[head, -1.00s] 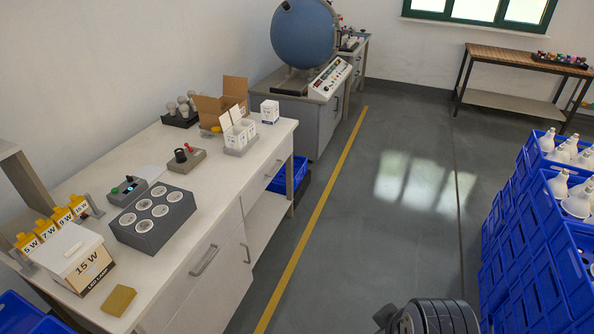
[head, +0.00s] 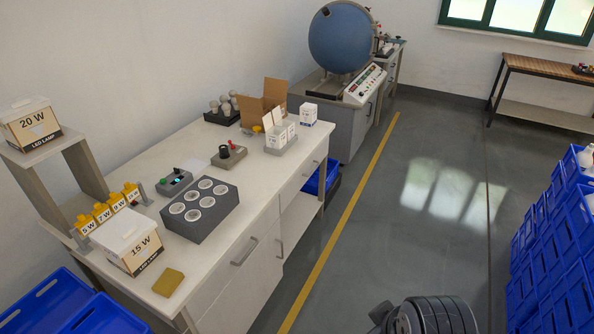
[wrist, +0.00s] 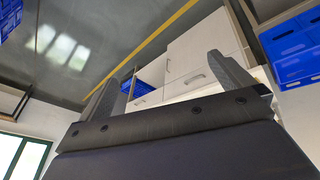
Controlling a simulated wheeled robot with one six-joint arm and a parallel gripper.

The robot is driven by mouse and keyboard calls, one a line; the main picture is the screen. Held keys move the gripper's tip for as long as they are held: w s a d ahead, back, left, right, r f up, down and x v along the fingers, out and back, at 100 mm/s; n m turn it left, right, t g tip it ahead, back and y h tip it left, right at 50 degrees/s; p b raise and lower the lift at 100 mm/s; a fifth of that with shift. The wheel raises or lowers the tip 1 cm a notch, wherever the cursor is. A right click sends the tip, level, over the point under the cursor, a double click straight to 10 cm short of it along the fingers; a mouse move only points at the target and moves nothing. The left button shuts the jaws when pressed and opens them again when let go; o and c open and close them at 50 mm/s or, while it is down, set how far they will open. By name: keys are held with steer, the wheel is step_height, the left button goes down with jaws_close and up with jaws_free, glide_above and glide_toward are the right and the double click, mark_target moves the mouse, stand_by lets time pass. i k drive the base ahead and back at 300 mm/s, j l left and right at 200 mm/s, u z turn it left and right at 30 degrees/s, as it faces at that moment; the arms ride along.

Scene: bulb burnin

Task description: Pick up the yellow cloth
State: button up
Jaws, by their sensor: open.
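The yellow cloth (head: 168,282) is a small folded pad lying flat on the near end of the white workbench (head: 235,150), just right of the 15 W lamp box (head: 127,243). My gripper (wrist: 165,80) shows in the wrist view with its two grey fingers wide apart and nothing between them. It points toward the bench's drawer fronts, away from the cloth. The cloth is not in the wrist view. In the head view only a dark round part of my arm shows at the bottom, and the fingers are out of sight.
A grey socket block (head: 200,208) and yellow-topped wattage holders (head: 102,212) stand near the cloth. A shelf (head: 75,142) carries a 20 W box (head: 30,125). Blue crates (head: 45,305) sit at lower left, with stacked crates (head: 550,240) at right. The floor (head: 400,220) between is clear.

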mark_target(170, 280)
steer(key=u, duration=1.5)
steer(key=i+z, duration=0.2)
steer(key=i, duration=0.2)
steer(key=i+j+z, duration=0.15)
steer(key=i, duration=0.2)
steer(key=i+j+z, duration=0.2)
steer(key=i+j, duration=0.05)
steer(key=i, duration=0.1)
